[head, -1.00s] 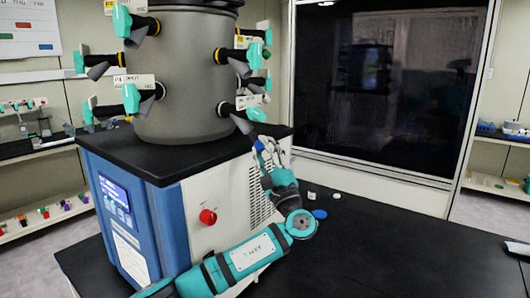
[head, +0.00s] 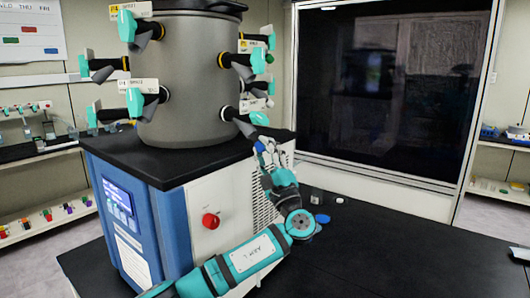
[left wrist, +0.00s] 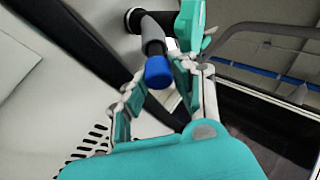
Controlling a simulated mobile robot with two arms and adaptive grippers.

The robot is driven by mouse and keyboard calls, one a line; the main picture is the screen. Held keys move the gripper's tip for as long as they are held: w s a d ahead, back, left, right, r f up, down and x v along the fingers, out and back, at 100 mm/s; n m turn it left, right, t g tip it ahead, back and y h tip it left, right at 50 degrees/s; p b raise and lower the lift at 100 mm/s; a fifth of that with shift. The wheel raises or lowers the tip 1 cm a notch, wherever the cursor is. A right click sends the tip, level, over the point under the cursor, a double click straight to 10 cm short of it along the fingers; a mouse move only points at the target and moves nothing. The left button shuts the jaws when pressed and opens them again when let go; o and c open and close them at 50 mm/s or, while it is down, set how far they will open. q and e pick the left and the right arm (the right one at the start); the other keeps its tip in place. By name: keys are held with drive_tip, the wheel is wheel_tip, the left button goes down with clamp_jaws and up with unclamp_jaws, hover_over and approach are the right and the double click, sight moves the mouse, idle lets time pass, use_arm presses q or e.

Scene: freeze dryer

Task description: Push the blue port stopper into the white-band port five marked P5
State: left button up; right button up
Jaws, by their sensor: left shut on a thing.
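My left gripper (head: 266,150) is shut on the blue port stopper (head: 260,146), just below and right of the lowest right-hand port on the grey drum. That port (head: 246,130) has a dark angled outlet and a pale band at its root; its label is too small to read. In the left wrist view, the blue stopper (left wrist: 158,72) is between the fingertips (left wrist: 157,88), in line with the port's grey tube (left wrist: 152,38). A white ring (left wrist: 129,18) shows at the port's root. I cannot tell whether the stopper is inside the tube or only against its end. My right gripper is not in view.
The freeze dryer's blue and white body (head: 142,212) stands on the black bench (head: 400,255). Other ports with teal handles surround the drum (head: 187,80). A blue cap (head: 322,218) and a small white piece (head: 340,200) lie on the bench.

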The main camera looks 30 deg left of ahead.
use_arm(q)
drive_tip(key=shift+a+r, duration=0.65)
drive_tip(key=shift+r, duration=0.05)
idle(0.5)
drive_tip(key=o, duration=1)
drive_tip(key=shift+f, duration=0.1)
drive_tip(key=shift+f, duration=0.1)
drive_tip(key=v, duration=1.1)
drive_tip(key=shift+s+d+f, duration=0.2)
drive_tip(key=shift+d, duration=0.1)
drive_tip(key=shift+b, duration=0.3)
